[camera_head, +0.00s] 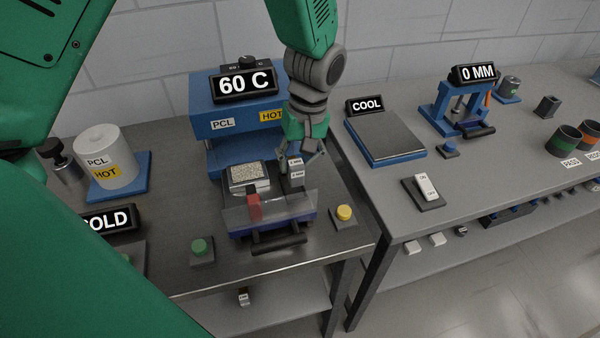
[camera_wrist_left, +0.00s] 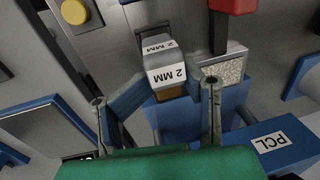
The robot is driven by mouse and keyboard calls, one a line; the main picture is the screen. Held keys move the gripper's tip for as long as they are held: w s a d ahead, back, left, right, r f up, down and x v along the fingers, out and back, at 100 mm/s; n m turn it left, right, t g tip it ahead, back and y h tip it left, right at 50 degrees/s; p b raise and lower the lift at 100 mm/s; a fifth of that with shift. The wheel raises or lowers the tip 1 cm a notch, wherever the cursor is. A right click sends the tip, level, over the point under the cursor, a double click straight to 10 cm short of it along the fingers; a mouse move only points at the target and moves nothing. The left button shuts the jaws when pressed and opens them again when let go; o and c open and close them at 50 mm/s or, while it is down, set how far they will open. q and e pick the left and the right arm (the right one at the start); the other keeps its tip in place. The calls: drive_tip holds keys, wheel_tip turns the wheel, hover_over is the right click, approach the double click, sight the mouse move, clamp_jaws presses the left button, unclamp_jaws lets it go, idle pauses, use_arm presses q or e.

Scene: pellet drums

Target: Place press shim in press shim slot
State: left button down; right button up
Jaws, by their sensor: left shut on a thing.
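The press shim (camera_head: 296,172), a dark block with white "2 MM" labels, is held over the right part of the press tray (camera_head: 270,214). It also shows in the left wrist view (camera_wrist_left: 164,66), upright between the fingers. My left gripper (camera_head: 299,155) is shut on it from above; in the left wrist view the fingers (camera_wrist_left: 168,88) flank it. The press shim slot cannot be made out; the shim and gripper cover that part. A speckled pellet block (camera_head: 248,177) sits on the tray left of the shim. My right gripper is not in view.
The blue heated press (camera_head: 205,127) reads "60 C" behind the tray. A cooling plate (camera_head: 384,134) lies on the right table.

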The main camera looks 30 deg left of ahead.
sight(297, 176)
use_arm(q)
drive_tip(key=f, duration=0.2)
drive_tip(key=w+a+f, duration=0.1)
drive_tip(key=f, duration=0.1)
drive_tip(key=shift+f, duration=0.1)
drive_tip(key=shift+s+a+f, duration=0.1)
drive_tip(key=shift+s+f, duration=0.2)
drive_tip(key=shift+f, duration=0.15)
drive_tip(key=shift+s+d, duration=0.1)
drive_tip(key=shift+d, duration=0.1)
drive_tip(key=c, duration=0.9)
unclamp_jaws()
drive_tip(key=shift+d, duration=0.1)
drive_tip(key=shift+o, duration=0.6)
drive_tip(key=shift+w+d, duration=0.1)
drive_tip(key=shift+w, duration=0.1)
drive_tip(key=shift+a+r, duration=0.2)
drive_tip(key=shift+r, duration=0.15)
wheel_tip(297, 176, up, 11)
drive_tip(key=w+d, duration=0.1)
drive_tip(key=shift+w+r, duration=0.15)
drive_tip(key=shift+w, duration=0.05)
